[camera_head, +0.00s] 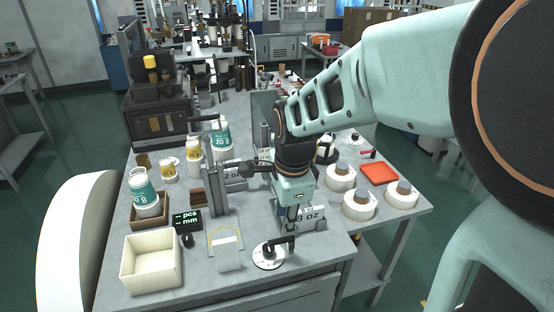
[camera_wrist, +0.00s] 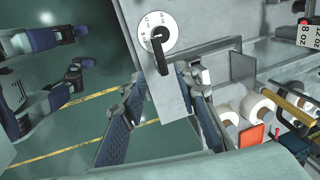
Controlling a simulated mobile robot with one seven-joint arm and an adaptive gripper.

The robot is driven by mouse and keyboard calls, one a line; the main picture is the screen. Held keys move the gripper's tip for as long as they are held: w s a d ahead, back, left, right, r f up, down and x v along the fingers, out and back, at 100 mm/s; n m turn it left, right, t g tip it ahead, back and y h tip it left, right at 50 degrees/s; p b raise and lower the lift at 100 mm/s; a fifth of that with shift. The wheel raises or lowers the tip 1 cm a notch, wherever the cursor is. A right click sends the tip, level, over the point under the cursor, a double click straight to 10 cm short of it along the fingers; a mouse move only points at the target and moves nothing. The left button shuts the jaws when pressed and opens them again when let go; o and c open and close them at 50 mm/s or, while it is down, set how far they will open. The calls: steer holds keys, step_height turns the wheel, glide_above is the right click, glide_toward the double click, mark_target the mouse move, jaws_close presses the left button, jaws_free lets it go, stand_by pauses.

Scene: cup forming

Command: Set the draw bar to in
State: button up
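A round white dial plate (camera_head: 268,256) with a black lever (camera_head: 281,243) sits at the front edge of the grey bench; I take this lever for the draw bar. In the wrist view the dial (camera_wrist: 150,24) shows at upper middle, with its black lever (camera_wrist: 161,58) pointing down the picture. The small marks on the dial are too small to read. My gripper (camera_head: 291,228) points down just above and behind the lever. In the wrist view my gripper (camera_wrist: 158,88) is open, its two blue-padded fingers apart. The lever end appears near the gap between the fingertips; contact cannot be told.
A cream bin (camera_head: 151,262), a black display (camera_head: 187,221) and a small stand (camera_head: 228,250) are left of the dial. A metal block marked OZ (camera_head: 312,219) stands close behind my gripper. White rolls (camera_head: 358,205) and a red tray (camera_head: 379,173) lie to the right.

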mark_target(281, 239)
steer(key=f+b, duration=0.1)
steer(key=f, duration=0.1)
steer(key=w+f+b, duration=0.1)
steer(key=f+b, duration=0.1)
steer(key=f, duration=0.1)
steer(key=f+b, duration=0.2)
steer(key=f, duration=0.1)
steer(key=shift+w+a+f, duration=0.25)
steer(key=shift+w, duration=0.05)
jaws_close()
